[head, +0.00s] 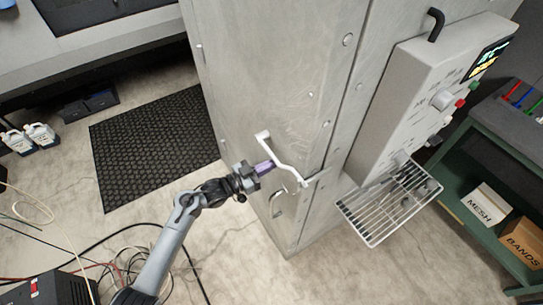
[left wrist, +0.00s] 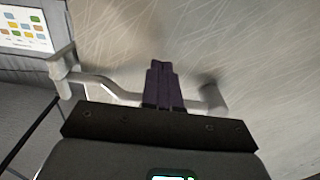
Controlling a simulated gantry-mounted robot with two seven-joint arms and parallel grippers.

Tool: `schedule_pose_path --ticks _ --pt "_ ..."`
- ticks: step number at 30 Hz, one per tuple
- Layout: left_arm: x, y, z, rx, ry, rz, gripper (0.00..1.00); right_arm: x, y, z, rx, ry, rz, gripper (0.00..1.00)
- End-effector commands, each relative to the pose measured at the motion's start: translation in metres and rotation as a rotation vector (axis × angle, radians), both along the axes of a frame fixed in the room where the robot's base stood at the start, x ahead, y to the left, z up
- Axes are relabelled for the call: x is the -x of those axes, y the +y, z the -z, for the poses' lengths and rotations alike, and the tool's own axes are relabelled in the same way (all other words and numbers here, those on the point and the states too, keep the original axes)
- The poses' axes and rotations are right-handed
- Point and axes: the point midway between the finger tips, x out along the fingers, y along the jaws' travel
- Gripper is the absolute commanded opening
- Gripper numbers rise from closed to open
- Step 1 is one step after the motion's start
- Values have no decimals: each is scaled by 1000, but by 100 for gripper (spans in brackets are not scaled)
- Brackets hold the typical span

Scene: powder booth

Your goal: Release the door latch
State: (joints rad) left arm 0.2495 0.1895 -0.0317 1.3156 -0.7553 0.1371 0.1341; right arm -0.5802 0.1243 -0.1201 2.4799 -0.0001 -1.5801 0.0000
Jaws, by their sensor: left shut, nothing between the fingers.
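The door latch is a white cranked lever (head: 284,167) on the grey metal booth door (head: 255,80). It slants from upper left to lower right in the head view. In the left wrist view the lever (left wrist: 98,82) runs across behind my fingers, with an end block on each side. My left gripper (head: 268,166) is shut, with its purple fingertips at the lever's middle. It also shows in the left wrist view (left wrist: 163,78). Nothing shows between the fingers. I cannot tell whether they touch the lever. My right gripper is out of view.
A curved pull handle (head: 277,206) sits below the lever. A control box (head: 420,95) and a wire shelf (head: 390,203) project at right. A green cart (head: 465,160) holds boxes. A black mat (head: 150,140) and loose cables (head: 90,240) lie on the floor.

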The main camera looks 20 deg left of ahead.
Motion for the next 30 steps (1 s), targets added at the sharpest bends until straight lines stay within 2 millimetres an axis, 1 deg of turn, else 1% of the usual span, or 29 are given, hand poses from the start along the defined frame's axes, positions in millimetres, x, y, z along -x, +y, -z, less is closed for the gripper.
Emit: schedule_pose_path --ticks 7,11,17,30 --pt "0 0 -1 0 0 0 0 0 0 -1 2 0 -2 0" --pt "0 0 -5 0 0 0 0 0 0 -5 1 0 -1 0" --pt "0 0 -20 -1 -1 0 0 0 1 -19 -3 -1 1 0" --pt "0 0 -61 0 -1 0 0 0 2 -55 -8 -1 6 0"
